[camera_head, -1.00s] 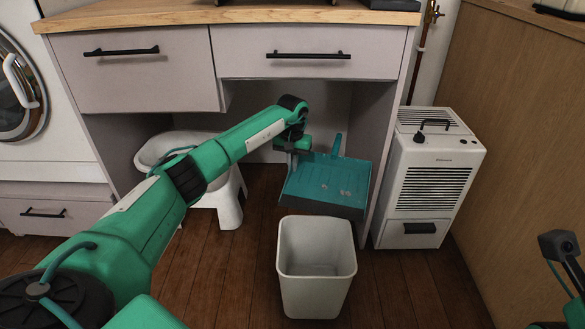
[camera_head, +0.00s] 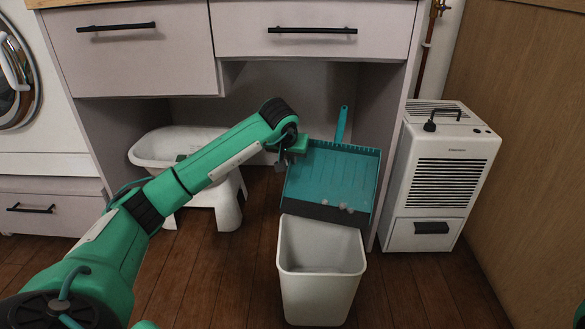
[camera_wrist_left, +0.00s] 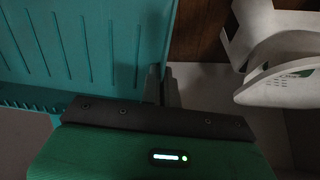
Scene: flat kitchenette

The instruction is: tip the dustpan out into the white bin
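The teal dustpan (camera_head: 332,176) is held up behind the white bin, tilted with its dark front lip (camera_head: 322,212) down over the bin's back rim. Several small pale bits (camera_head: 346,208) lie near that lip. The white bin (camera_head: 318,294) stands upright on the floor and its visible inside looks empty. My left gripper (camera_head: 292,150) is at the dustpan's left edge. In the left wrist view its fingers (camera_wrist_left: 164,88) close on the edge of the dustpan (camera_wrist_left: 90,45). My right gripper is not in view.
A white stool-like tub (camera_head: 185,160) stands on the floor to the left under the counter. A white dehumidifier (camera_head: 440,180) stands to the right. Drawers (camera_head: 310,45) hang above the dustpan. The wooden floor (camera_head: 230,275) left of the bin is clear.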

